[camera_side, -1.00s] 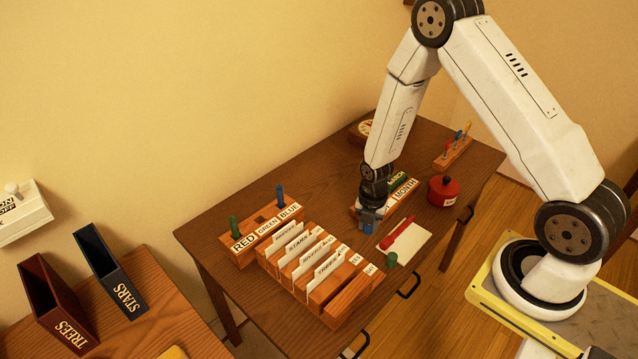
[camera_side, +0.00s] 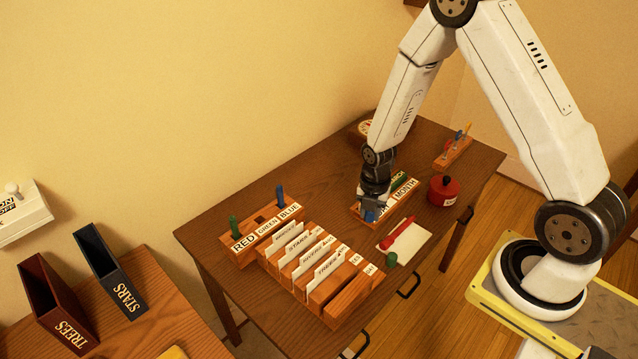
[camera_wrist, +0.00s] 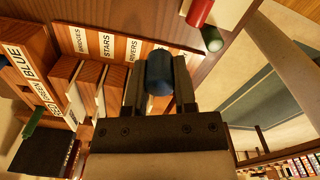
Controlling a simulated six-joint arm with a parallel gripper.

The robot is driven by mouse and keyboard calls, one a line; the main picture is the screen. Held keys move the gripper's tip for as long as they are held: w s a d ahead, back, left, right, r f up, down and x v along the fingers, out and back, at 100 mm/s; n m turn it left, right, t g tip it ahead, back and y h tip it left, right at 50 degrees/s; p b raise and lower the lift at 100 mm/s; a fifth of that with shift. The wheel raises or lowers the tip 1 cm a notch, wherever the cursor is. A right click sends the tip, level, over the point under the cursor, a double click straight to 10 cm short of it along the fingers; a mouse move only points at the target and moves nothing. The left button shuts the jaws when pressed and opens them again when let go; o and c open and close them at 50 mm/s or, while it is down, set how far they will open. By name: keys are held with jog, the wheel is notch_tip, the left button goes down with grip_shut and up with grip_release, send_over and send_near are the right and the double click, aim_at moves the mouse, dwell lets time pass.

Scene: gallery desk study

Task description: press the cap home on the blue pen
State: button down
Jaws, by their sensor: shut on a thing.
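A slim blue pen (camera_side: 280,194) stands upright in the BLUE place of the wooden rack (camera_side: 240,256) labelled RED, GREEN, BLUE. My gripper (camera_side: 371,207) is shut on a short blue cylinder that looks like the cap (camera_side: 370,214). The wrist view shows the cap (camera_wrist: 159,73) upright between both fingers of my gripper (camera_wrist: 160,80). My gripper is above the desk, in front of the DAY/MONTH block and well to the right of the blue pen. The blue pen's top shows no clear cap. The inside of the held cap is hidden.
A green pen (camera_side: 235,227) shares the rack. A red pot (camera_side: 443,190) stands to the right.

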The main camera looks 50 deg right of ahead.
jog(key=w+a+r, duration=0.2)
jog(key=w, duration=0.4)
jog(key=w+a+r, duration=0.1)
jog(key=w, duration=0.6)
notch_tip(320, 180, up, 6)
send_over(279, 187)
jog(key=shift+s+d+f, duration=0.15)
jog(key=shift+s+d, duration=0.15)
jog(key=shift+w+a+r, duration=0.25)
jog(key=shift+a+r, duration=0.05)
jog(key=shift+f, duration=0.25)
jog(key=shift+f, duration=2.95)
jog(key=shift+f, duration=0.15)
